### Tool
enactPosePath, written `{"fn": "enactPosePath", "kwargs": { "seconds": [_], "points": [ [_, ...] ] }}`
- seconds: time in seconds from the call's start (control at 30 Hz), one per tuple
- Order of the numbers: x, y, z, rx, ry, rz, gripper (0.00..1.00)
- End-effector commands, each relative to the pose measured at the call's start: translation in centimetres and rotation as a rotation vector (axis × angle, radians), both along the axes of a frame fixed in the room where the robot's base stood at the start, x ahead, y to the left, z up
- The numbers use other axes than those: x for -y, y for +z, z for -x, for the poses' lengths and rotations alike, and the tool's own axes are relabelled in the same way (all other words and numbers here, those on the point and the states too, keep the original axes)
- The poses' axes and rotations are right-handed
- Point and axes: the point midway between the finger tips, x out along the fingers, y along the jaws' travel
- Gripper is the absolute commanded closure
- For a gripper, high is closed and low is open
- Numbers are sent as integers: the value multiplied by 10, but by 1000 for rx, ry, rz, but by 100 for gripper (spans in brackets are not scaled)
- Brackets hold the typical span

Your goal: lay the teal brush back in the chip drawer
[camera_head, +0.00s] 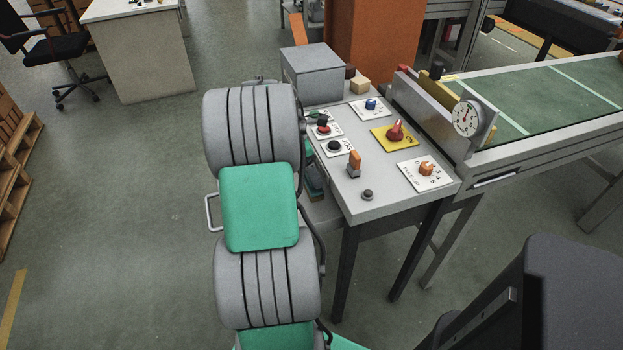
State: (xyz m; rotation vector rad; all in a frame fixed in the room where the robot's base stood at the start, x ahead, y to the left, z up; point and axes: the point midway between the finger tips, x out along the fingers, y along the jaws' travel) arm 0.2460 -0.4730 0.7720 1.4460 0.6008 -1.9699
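My grey and green arm fills the middle of the view and hides my gripper. A light grey drawer, probably the chip drawer (322,213), shows in part under the left side of the control table, just right of my arm. A pale loop handle (211,212) sticks out left of my arm and seems to belong to this drawer, which then stands pulled out. A small dark teal shape (315,184) shows in the gap between arm and table. I cannot tell whether it is the brush. Most of the drawer's inside is hidden by my arm.
The control table (385,200) carries several knobs, a grey box (312,72) and a small tan block (360,86). A green conveyor (560,95) with a dial gauge (466,118) joins it on the right. A wooden pallet (15,180) stands far left. The floor between is clear.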

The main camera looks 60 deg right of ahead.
Motion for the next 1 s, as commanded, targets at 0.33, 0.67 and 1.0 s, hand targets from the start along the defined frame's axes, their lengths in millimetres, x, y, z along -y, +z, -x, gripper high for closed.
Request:
{"fn": "enactPosePath", "kwargs": {
  "seconds": [0.33, 0.67, 1.0],
  "points": [
    [15, -42, -2, -2, 0, -2, 48],
    [15, -49, -3, 1, 0, 1, 48],
    [15, -51, -3, 1, 0, 1, 0]
  ]
}}
